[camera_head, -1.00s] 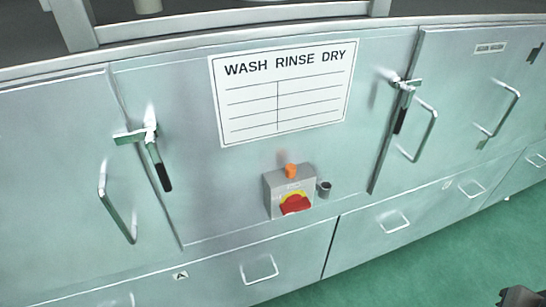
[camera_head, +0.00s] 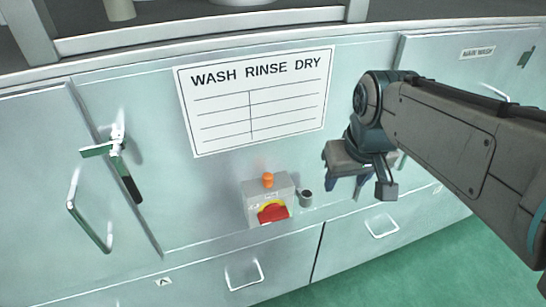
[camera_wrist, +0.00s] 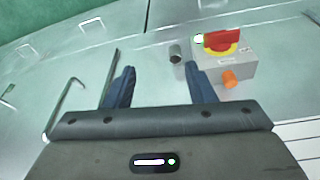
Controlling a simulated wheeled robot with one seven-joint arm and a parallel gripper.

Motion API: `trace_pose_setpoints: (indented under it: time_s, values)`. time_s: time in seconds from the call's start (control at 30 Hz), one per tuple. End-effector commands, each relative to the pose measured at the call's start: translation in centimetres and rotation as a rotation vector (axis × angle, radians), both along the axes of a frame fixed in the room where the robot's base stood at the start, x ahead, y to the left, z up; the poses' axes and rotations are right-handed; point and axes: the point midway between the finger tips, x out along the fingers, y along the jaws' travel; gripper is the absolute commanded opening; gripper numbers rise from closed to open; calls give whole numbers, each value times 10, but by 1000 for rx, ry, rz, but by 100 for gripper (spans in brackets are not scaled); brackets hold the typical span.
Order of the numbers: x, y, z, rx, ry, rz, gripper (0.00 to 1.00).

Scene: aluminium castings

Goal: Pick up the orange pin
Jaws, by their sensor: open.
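The orange pin (camera_head: 268,180) stands on top of a grey switch box (camera_head: 251,208) mounted on the cabinet front. It also shows in the wrist view (camera_wrist: 229,79), right of my right-hand finger. The box carries a red handle on a yellow disc (camera_head: 273,212). My gripper (camera_head: 344,188) is open and empty, to the right of the box and apart from the pin. In the wrist view both blue fingers of my gripper (camera_wrist: 159,68) are spread, with nothing between them.
A small dark cup-like holder (camera_head: 305,198) sits just right of the switch box. A white WASH RINSE DRY sign (camera_head: 257,115) is above. A latch (camera_head: 118,150) and door handle (camera_head: 88,218) project at the left. A drawer handle (camera_head: 244,275) is below.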

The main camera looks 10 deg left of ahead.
Motion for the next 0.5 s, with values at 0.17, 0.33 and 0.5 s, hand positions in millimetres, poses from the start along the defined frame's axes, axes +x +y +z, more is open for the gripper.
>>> trace_pose_setpoints:
  time_s: [0.17,0.33,0.5]
  values:
    - [25,87,34,10,8,245,49]
    - [30,129,46,21,14,355,49]
    - [35,138,27,21,17,371,49]
